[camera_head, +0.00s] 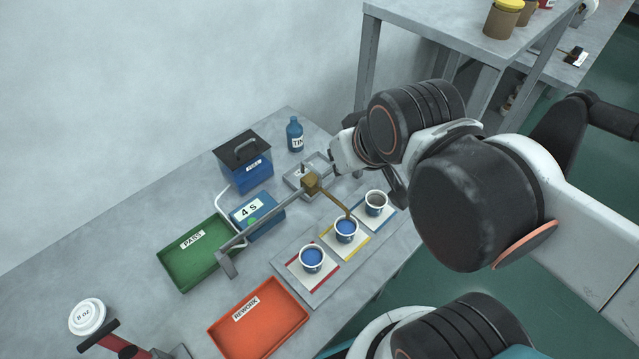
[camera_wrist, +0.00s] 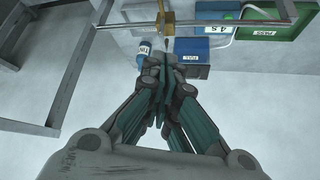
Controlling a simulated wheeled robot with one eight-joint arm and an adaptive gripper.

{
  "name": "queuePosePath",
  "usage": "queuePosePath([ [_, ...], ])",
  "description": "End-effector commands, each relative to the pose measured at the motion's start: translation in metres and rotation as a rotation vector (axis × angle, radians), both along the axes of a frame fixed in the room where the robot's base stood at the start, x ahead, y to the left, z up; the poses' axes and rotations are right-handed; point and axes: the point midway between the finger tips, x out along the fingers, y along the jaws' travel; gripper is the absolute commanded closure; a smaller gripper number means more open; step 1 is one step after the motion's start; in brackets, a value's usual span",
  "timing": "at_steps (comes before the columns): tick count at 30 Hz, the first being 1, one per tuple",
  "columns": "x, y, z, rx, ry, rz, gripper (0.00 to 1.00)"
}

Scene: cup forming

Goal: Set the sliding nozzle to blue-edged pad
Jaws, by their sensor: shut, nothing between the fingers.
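The brass sliding nozzle block (camera_head: 312,183) sits on a grey rail (camera_head: 262,218), with its spout reaching over the cup (camera_head: 346,230) on the yellow-edged pad (camera_head: 343,256). The blue-edged pad (camera_head: 387,217) is to the right and holds a cup (camera_head: 376,203) with a greyish inside. The red-edged pad (camera_head: 298,277), to the left, holds a cup (camera_head: 312,260) with blue inside. My gripper (camera_wrist: 167,65) is shut and empty, close to the nozzle block (camera_wrist: 168,20) but apparently apart from it. In the head view my arm mostly hides the gripper.
A blue FUEL box (camera_head: 243,160), a bottle (camera_head: 295,134) and a blue 4 S unit (camera_head: 256,216) stand behind the rail. A green PASS tray (camera_head: 190,258) and an orange REWORK tray (camera_head: 258,318) lie to the left.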

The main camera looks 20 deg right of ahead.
Motion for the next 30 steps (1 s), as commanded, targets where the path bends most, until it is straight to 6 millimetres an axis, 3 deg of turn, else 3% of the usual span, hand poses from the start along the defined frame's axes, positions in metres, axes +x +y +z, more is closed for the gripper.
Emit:
queuePosePath([
  [1,0.000,0.000,0.000,0.000,0.000,0.000,0.98],
  [5,0.002,0.001,0.001,-0.005,0.011,0.007,0.70],
  [11,0.021,0.006,0.011,-0.056,0.111,0.064,0.70],
  [18,0.057,0.017,0.020,-0.152,0.292,0.163,0.70],
  [30,0.109,0.038,0.015,-0.285,0.541,0.285,0.70],
])
